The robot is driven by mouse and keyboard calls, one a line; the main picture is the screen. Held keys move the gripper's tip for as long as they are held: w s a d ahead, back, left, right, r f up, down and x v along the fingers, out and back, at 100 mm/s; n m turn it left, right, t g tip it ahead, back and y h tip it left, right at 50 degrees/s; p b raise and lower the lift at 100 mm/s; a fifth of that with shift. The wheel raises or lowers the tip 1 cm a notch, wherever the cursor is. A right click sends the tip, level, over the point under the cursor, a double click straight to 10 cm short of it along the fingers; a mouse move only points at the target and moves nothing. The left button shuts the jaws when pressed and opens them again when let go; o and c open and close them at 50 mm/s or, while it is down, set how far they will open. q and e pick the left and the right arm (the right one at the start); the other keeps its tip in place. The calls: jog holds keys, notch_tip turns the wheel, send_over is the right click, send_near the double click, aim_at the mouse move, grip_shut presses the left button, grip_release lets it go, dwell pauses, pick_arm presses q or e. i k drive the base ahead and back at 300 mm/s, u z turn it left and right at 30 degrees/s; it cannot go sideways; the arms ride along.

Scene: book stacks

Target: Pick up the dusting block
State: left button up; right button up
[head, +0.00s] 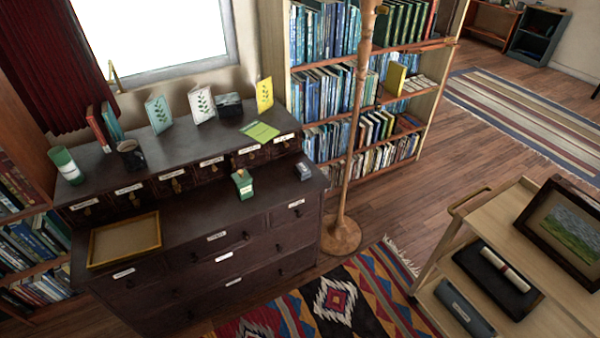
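A small grey-blue block (304,171), which looks like the dusting block, sits on the lower top of the dark wooden dresser (200,222), near its right end. It is small in the picture, so I cannot make out its details. A green bottle-like thing with a pale label (242,184) stands to its left on the same surface. Neither of my grippers shows in the head view.
A yellow-rimmed tray (125,240) lies at the dresser's left. Cards, a mug (131,154) and a green-white cylinder (66,165) stand on the upper shelf. A wooden pole (341,232) stands right of the dresser. A cart (542,316) stands front right.

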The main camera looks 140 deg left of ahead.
aim_at(302, 170)
jog(key=u, duration=2)
jog(key=k, duration=0.1)
jog(key=u, duration=2.75)
jog(key=i, duration=0.95)
jog(key=u, duration=0.1)
